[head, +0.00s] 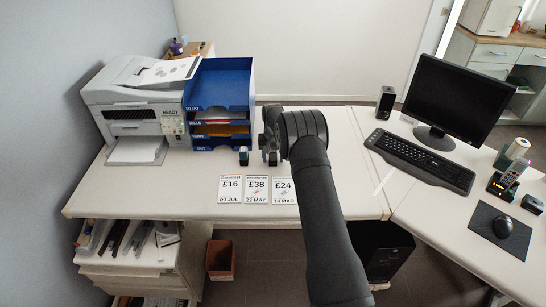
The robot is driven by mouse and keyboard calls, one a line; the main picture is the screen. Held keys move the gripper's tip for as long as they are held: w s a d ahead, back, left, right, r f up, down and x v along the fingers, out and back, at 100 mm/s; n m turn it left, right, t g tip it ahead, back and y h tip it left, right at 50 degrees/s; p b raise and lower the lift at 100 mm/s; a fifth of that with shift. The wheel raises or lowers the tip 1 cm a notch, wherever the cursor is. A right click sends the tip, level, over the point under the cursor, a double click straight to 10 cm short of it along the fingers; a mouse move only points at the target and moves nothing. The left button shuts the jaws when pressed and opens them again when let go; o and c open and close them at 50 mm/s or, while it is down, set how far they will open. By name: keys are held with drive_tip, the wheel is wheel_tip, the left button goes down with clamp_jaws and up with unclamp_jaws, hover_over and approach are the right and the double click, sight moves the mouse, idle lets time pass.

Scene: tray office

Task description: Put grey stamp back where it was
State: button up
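My gripper (268,146) is over the desk, just right of the blue tray stack, partly hidden behind my thick black wrist. Two small stamp-like blocks are near it. One dark block with a bluish side (244,156) stands upright on the desk in front of the trays, left of my gripper and apart from it. A second dark block with a pale face (272,158) is directly below my gripper. I cannot tell whether it is held or stands on the desk, nor which block is the grey stamp. Finger opening is too small to make out.
The blue tray stack (221,90) and printer (115,95) stand left. The desk's left front is clear.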

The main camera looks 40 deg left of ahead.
wheel_tip(320, 180, up, 12)
drive_tip(key=shift+r, duration=0.15)
idle(0.5)
drive_tip(key=shift+f, duration=4.1)
drive_tip(key=shift+r, duration=4.1)
